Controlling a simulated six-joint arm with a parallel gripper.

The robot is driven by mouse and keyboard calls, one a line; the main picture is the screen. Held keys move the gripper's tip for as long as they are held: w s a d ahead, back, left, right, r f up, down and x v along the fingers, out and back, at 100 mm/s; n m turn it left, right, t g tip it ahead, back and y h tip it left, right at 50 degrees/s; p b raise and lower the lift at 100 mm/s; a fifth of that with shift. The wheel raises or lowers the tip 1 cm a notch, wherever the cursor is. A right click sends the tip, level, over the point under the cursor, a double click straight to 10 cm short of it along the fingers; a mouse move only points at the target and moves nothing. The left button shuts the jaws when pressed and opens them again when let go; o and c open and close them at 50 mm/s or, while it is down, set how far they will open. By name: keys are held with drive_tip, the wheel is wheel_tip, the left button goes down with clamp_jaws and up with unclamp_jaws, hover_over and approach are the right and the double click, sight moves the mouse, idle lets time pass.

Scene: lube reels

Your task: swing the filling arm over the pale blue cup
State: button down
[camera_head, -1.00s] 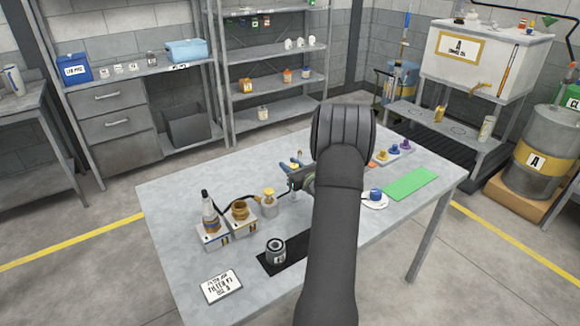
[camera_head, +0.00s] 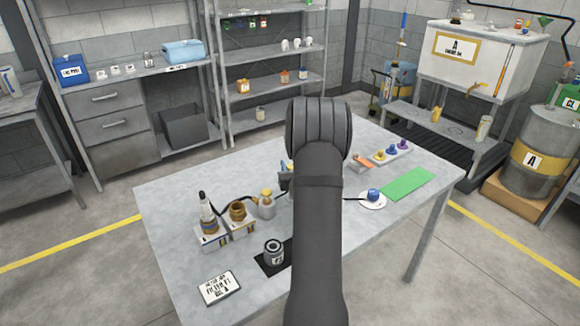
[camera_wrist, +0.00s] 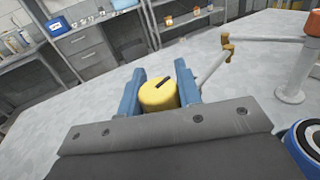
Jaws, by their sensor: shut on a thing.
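My gripper (camera_wrist: 160,76) has its blue fingers shut on a yellow knob (camera_wrist: 158,98) with a dark slot on top. A pale rod of the filling arm (camera_wrist: 211,69) runs from beside the knob to a brass joint (camera_wrist: 227,46). A second link goes right to a post (camera_wrist: 291,88) with an orange cap. A round thing with a blue rim (camera_wrist: 311,146) is cut off at lower right in the wrist view; I cannot tell if it is the pale blue cup. In the head view my arm hides most of the gripper and filling arm.
A rack with a bottle (camera_head: 208,215) and a brown pot (camera_head: 237,210) stands at the table's left. A grey can (camera_head: 273,252) sits on a black mat. A blue piece (camera_head: 373,195) lies on a white dish, beside a green mat (camera_head: 408,184).

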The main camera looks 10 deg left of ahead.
drive_tip(key=c, duration=1)
unclamp_jaws()
drive_tip(key=shift+c, duration=0.2)
drive_tip(key=v, duration=1.7)
drive_tip(key=shift+s+d, duration=0.15)
drive_tip(key=shift+s, duration=0.05)
drive_tip(key=shift+c, duration=0.2)
